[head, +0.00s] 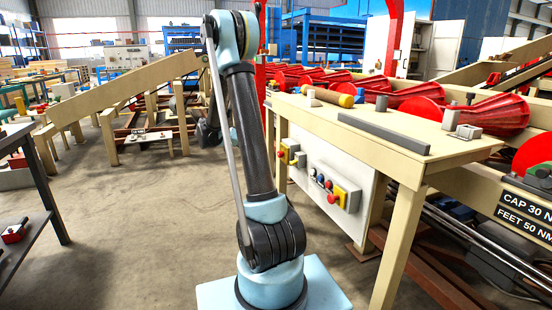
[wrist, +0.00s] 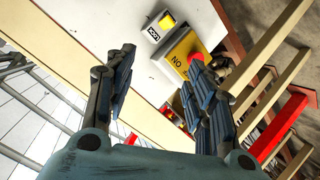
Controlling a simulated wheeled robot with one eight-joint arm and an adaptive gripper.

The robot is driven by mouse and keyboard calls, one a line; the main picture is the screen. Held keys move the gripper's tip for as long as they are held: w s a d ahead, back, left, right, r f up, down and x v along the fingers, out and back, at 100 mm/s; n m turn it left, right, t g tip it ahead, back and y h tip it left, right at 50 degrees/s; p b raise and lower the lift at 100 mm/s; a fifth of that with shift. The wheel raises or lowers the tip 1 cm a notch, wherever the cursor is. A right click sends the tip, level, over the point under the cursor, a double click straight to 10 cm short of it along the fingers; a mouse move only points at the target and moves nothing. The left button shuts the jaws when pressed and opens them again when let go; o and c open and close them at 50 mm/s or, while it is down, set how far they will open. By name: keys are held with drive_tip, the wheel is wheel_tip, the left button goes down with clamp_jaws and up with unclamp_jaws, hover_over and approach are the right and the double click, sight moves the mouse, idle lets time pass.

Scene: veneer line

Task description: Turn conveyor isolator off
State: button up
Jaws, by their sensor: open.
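A white control panel (head: 322,168) faces out below the bench. It carries a yellow plate with a red knob (head: 340,196) at its right end, several small red and blue buttons (head: 321,181), and yellow units (head: 288,153) at its left end. I cannot read which one is the conveyor isolator. In the wrist view a yellow plate (wrist: 180,52), partly lettered "NO", carries a red knob (wrist: 195,57); its knob setting is unclear. My gripper (wrist: 162,60) is open and empty, its fingers spread in front of the panel, the right fingertip near the red knob. The head view does not show the gripper.
A bench leg (head: 400,250) stands right of the panel. The floor (head: 130,230) at left is clear.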

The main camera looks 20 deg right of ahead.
drive_tip(key=w+a+f+m+h, duration=0.1)
drive_tip(key=w+f+m+h, duration=0.1)
drive_tip(key=w+f, duration=0.35)
drive_tip(key=m+h, duration=0.3)
approach(278, 155)
drive_tip(key=d, duration=0.9)
drive_tip(key=shift+w+d, duration=0.15)
drive_tip(key=shift+w, duration=0.1)
drive_tip(key=shift+c, duration=0.4)
drive_tip(key=c, duration=1)
